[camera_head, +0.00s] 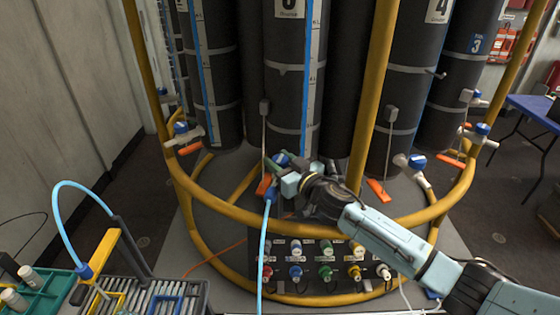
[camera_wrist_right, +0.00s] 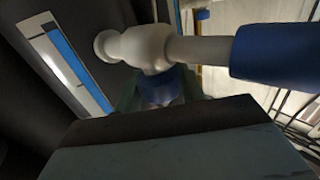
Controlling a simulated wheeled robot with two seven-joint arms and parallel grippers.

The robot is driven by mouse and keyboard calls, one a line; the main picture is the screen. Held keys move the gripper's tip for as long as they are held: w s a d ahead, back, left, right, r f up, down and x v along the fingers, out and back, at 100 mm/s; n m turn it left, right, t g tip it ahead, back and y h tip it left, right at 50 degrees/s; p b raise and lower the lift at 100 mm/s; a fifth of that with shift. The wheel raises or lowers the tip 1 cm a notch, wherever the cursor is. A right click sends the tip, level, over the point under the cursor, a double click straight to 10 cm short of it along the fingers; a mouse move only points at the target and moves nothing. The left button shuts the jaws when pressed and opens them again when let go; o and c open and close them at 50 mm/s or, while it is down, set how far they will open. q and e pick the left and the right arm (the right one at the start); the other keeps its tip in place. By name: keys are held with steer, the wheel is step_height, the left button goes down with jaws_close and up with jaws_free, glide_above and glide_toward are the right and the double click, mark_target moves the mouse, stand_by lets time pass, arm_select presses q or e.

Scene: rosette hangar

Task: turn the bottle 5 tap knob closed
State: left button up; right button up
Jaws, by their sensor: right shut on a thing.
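The bottle with a partly cut-off number (camera_head: 290,60), left of bottle 4, stands behind the yellow rail. Its tap is low in front, mostly hidden by my right gripper (camera_head: 279,171). The blue tap knob (camera_head: 282,158) shows just beside the gripper. In the right wrist view the pale tap body (camera_wrist_right: 150,47) lies across the top, with a blue sleeve (camera_wrist_right: 275,50) at its right. Below it my right gripper's greenish fingers are shut on the blue knob (camera_wrist_right: 158,87), partly hidden by the gripper body. The knob's exact angle is unclear. My left gripper is out of view.
A yellow ring frame (camera_head: 245,217) curves around the bottles. A light-blue hose (camera_head: 264,250) hangs below the tap. A panel with coloured knobs (camera_head: 325,263) is under the ring. Bottle 4 (camera_head: 415,60) stands to the right. A slotted rack (camera_head: 165,292) is at lower left.

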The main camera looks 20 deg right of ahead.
steer(key=shift+h, duration=0.3)
steer(key=shift+a+f+m+t+h+b, duration=0.1)
steer(key=shift+m+t+h+b, duration=0.2)
steer(key=shift+m+h, duration=0.4)
steer(key=shift+f+m+h+b, duration=0.1)
steer(key=shift+m+h+b, duration=0.6)
steer(key=shift+h, duration=0.4)
steer(key=m+h+b, duration=0.2)
steer(key=h+b, duration=0.1)
steer(key=shift+t+h, duration=0.3)
steer(key=shift+h, duration=0.1)
steer(key=shift+m+h+b, duration=0.7)
steer(key=shift+h+b, duration=0.1)
steer(key=shift+b, duration=0.05)
steer(key=o, duration=1)
steer(key=shift+r, duration=0.2)
